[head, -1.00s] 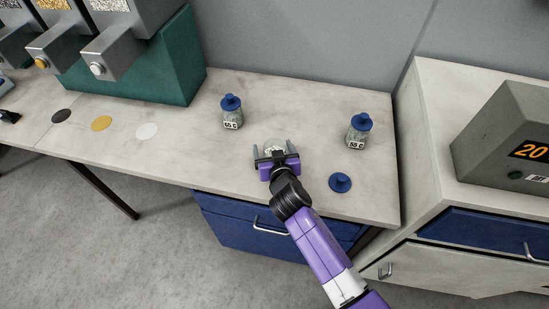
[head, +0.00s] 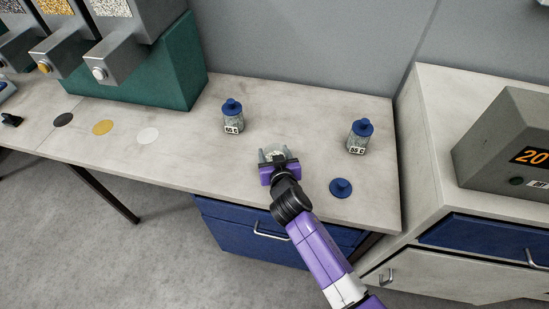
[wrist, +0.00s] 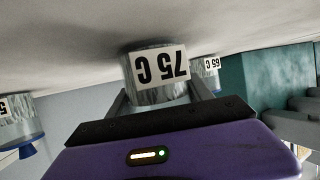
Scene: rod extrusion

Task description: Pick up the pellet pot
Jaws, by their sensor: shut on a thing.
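A clear pot (head: 274,153) with no lid on it stands near the middle of the bench, partly hidden by my gripper. The wrist view shows the same pot (wrist: 155,95) upside down, with a white "75 C" label. My gripper (head: 275,154) is shut on this pot, one finger on each side. The pot seems to rest on the bench top. A blue lid (head: 340,188) lies flat on the bench to the right of my gripper.
A blue-lidded pot marked "65 C" (head: 232,116) stands behind and left. Another, marked "55 C" (head: 359,136), stands to the right. Dispensers (head: 120,55) on a green block (head: 180,75) are at the left. A grey machine (head: 500,140) is at the right. The bench between is clear.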

